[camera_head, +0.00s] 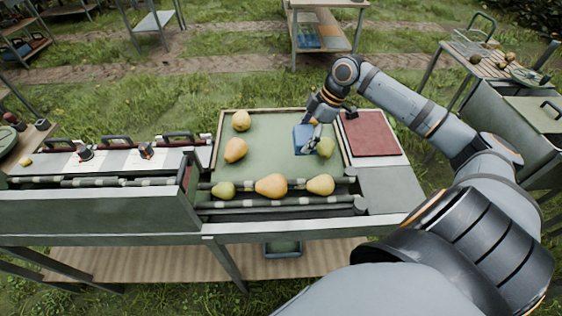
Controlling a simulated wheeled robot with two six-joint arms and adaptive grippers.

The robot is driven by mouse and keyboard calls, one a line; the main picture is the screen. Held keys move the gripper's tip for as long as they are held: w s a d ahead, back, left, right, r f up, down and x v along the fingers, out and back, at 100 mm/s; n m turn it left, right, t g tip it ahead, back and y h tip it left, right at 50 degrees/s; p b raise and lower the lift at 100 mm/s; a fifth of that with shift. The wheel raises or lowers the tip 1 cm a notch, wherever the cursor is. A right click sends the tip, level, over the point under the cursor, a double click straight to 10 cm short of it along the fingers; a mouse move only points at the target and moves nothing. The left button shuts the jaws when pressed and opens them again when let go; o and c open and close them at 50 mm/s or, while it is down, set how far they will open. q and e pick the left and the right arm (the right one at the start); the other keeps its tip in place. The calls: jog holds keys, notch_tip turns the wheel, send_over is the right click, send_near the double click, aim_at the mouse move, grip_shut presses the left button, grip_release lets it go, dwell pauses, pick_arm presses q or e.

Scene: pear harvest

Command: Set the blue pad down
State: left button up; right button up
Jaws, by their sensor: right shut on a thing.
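The blue pad (303,139) is a small blue block over the right part of the green tray surface. My right gripper (318,122) reaches in from the right and is shut on the blue pad. The pad is close beside a greenish pear (326,147); I cannot tell whether they touch. I cannot tell whether the pad rests on the surface or is just above it. The fingertips are small and partly hidden. My left gripper is not in view.
Two yellow pears (235,150) lie on the green tray (270,140) at left. Several pears (271,186) sit along the front rollers. A dark red mat (370,134) lies to the right. A white panel with dark handles (110,157) is at left. The tray's middle is clear.

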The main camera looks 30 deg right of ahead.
jog(key=shift+w+a+f+p, duration=0.2)
jog(key=shift+w+a+f, duration=0.05)
jog(key=shift+w+a, duration=0.25)
jog(key=shift+w+a+f+p, duration=0.2)
jog(key=shift+w+a, duration=0.2)
jog(key=shift+a, duration=0.2)
send_over(276, 164)
jog(key=d, duration=0.1)
jog(key=f, duration=0.6)
jog(key=shift+s+d+p, duration=0.15)
jog(key=shift+s+p, duration=0.15)
jog(key=shift+p, duration=0.05)
notch_tip(276, 164, down, 2)
jog(key=shift+f+p, duration=0.2)
jog(key=shift+p, duration=0.35)
jog(key=shift+f, duration=0.4)
jog(key=shift+f, duration=0.1)
jog(key=o, duration=1)
jog(key=shift+c, duration=0.2)
jog(key=b+v, duration=0.1)
jog(key=v, duration=1.1)
jog(key=shift+b, duration=0.35)
